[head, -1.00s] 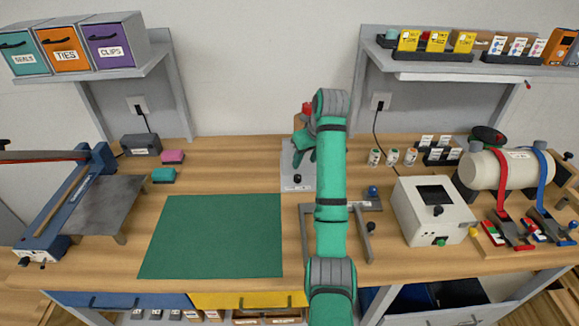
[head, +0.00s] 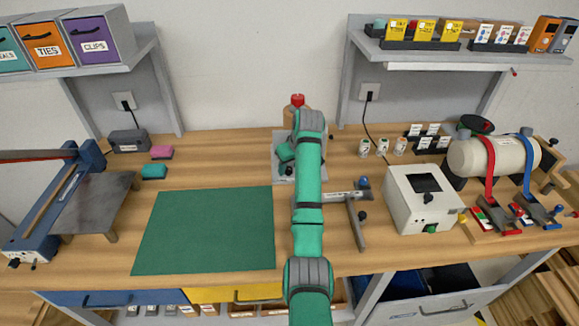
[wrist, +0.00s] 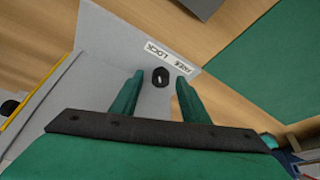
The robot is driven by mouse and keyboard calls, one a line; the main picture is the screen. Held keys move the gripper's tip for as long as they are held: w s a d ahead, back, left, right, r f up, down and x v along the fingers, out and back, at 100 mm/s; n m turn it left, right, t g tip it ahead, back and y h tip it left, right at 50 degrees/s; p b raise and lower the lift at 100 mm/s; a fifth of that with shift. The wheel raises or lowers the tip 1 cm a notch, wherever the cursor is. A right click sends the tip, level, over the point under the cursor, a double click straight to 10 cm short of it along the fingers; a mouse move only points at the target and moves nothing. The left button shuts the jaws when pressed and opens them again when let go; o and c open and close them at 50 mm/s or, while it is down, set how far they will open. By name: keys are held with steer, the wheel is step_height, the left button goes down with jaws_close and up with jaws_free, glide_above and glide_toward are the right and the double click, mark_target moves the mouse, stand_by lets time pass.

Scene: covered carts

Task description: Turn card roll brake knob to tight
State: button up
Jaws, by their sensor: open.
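A small black knob (wrist: 161,77) with a white mark sits on a light grey plate (wrist: 105,60). A white label (wrist: 168,58) beside it reads FREE and LOCK, upside down in the wrist view. The white mark runs roughly up and down there. My gripper (wrist: 160,78) is open and empty, with one green finger on each side of the knob in the picture. I cannot tell whether the fingers touch it. In the head view my gripper (head: 286,152) is over the grey plate (head: 279,176), and my arm hides part of the plate.
A brown object with a red top (head: 297,101) stands behind the plate. A green mat (head: 207,230) lies left of my arm. A grey metal bracket (head: 356,215) and a white box device (head: 428,200) are to the right. A strapped white roll (head: 507,157) stands further right.

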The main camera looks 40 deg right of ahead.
steer(key=shift+w, duration=0.1)
steer(key=shift+w, duration=0.1)
steer(key=c, duration=0.4)
steer(key=shift+d, duration=0.1)
steer(key=c, duration=0.5)
steer(key=shift+s+d, duration=0.1)
steer(key=shift+s, duration=0.1)
jaws_close()
steer(key=shift+w+a+m+h, duration=0.1)
steer(key=shift+a+m+h, duration=0.2)
steer(key=shift+m, duration=0.2)
steer(key=m+h, duration=0.1)
steer(key=m, duration=0.2)
steer(key=shift+a+m+g, duration=0.15)
steer(key=shift+m+g, duration=0.15)
